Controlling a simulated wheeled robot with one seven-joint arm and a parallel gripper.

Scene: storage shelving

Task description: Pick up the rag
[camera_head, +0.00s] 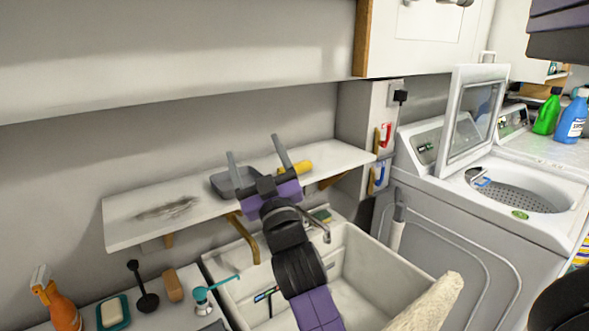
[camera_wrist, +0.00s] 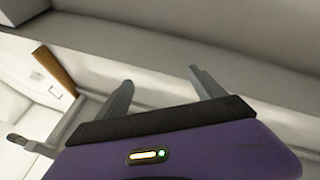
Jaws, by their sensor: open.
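A cream cloth (camera_head: 430,305), which looks like the rag, hangs over the front right rim of the sink in the head view. Its lower part is cut off by the picture edge. My gripper (camera_head: 253,146) is open and empty over the wall shelf, up and left of the cloth and well apart from it. In the wrist view my gripper (camera_wrist: 160,76) has its two fingers spread with nothing between them. That view faces pale wall surfaces, and the cloth does not show there.
The shelf (camera_head: 120,222) bears a grey tray (camera_head: 226,184), a yellow object (camera_head: 296,167) and a dark smudge. The white sink (camera_head: 355,245) is under my arm. A washer (camera_head: 440,235) with its lid open stands right. A spray bottle (camera_head: 62,310) and brushes stand lower left.

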